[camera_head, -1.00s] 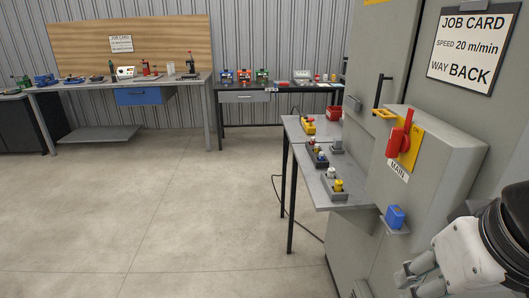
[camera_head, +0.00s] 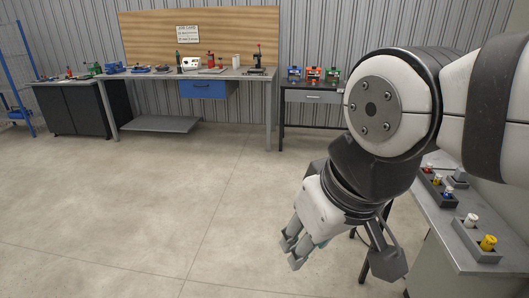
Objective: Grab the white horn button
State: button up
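A white button (camera_head: 471,220) stands in a grey holder (camera_head: 478,251) beside a yellow button (camera_head: 488,243) on the side bench at the lower right. A second, smaller white button (camera_head: 428,168) sits by a dark holder farther back. No label shows which is the horn button. My gripper (camera_head: 292,248) hangs over the floor left of the bench, fingers pointing down and left, well apart from the buttons. Its fingertips are seen at a slant, so the gap between them is unclear. Nothing is visibly held.
My arm crosses the right side and hides part of the bench. The dark holder (camera_head: 438,187) carries several coloured buttons. A workbench (camera_head: 225,73) with a blue drawer (camera_head: 209,90) stands at the back, beside a dark table (camera_head: 313,97). The floor (camera_head: 140,210) at left is clear.

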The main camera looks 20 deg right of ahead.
aim_at(472, 219)
jog(key=i+z, duration=0.5)
jog(key=z, duration=0.2)
jog(key=i+j+z, duration=0.15)
jog(key=z, duration=0.2)
jog(key=j+z, duration=0.15)
jog(key=z, duration=1.1)
